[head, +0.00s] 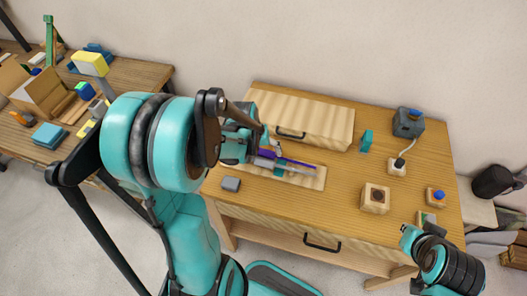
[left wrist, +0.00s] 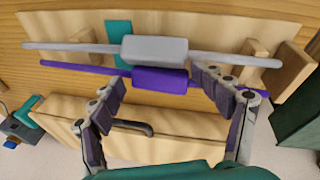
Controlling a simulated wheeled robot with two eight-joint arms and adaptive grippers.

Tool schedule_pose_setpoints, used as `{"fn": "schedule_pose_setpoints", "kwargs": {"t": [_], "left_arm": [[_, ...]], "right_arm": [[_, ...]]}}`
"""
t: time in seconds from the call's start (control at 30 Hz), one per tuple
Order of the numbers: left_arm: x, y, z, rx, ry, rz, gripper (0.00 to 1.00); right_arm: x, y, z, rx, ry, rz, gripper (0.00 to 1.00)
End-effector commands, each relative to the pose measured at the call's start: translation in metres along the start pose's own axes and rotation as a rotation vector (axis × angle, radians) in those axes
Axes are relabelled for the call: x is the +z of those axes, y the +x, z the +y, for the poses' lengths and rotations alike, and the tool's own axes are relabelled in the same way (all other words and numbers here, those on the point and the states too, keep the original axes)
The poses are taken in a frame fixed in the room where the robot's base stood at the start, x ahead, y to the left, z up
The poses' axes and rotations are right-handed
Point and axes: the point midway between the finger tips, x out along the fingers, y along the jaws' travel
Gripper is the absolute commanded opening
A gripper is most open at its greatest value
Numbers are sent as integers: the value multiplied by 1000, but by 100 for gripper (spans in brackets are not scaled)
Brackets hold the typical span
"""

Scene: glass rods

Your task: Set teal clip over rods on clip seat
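A purple rod with a thick purple middle (left wrist: 160,80) and a grey rod with a thick grey middle (left wrist: 154,48) lie side by side over a pale board (left wrist: 205,25). A flat teal patch (left wrist: 118,32) shows on the board behind them; I cannot tell if it is the clip seat. The teal clip (head: 366,140) stands apart on the table, right of the wooden box.
A wooden box (head: 315,112) with a dark handle stands behind the board.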

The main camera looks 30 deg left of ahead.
Motion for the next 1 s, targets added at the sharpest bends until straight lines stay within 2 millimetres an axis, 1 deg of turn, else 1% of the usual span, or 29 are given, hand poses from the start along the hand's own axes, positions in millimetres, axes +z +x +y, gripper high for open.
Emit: {"fn": "schedule_pose_setpoints", "kwargs": {"t": [0.03,0.4,0.53,0.67,0.9,1.0], "left_arm": [[4,0,-1,-2,-3,-9,88],[2,-1,0,-1,-1,-5,88],[2,-7,0,-1,-2,-4,88],[2,-26,-1,-1,-3,-4,88],[3,-76,-1,-2,-2,-5,88],[3,-95,-1,-2,-3,-5,88]], "right_arm": [[0,0,0,0,0,0,0],[0,0,0,0,0,0,0],[0,0,0,0,0,0,0],[0,0,0,0,0,0,0],[0,0,0,0,0,0,0],[0,0,0,0,0,0,0]]}}
